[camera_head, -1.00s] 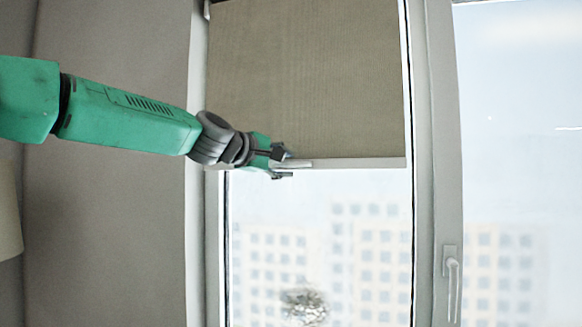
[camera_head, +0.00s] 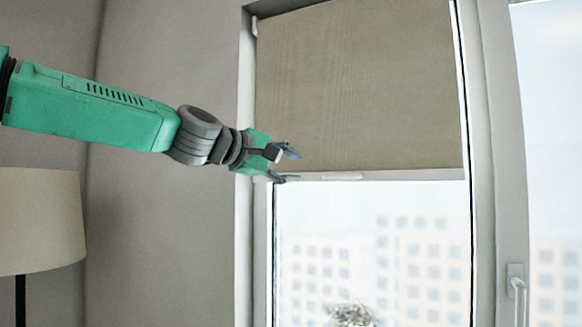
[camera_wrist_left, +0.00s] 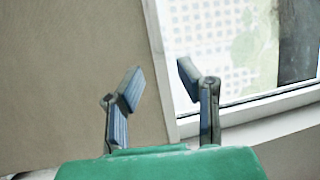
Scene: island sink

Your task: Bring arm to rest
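My left arm, green with grey joints, reaches in from the left in the head view. Its left gripper (camera_head: 288,166) is in front of the lower left part of a brown roller blind (camera_head: 360,90). My right gripper is not in view.
A lamp with a beige shade (camera_head: 40,222) stands at the lower left. The white window frame (camera_head: 492,150) and a window handle (camera_head: 516,290) are on the right. Buildings show through the glass below the blind. The grey wall (camera_head: 165,230) below my arm is bare.

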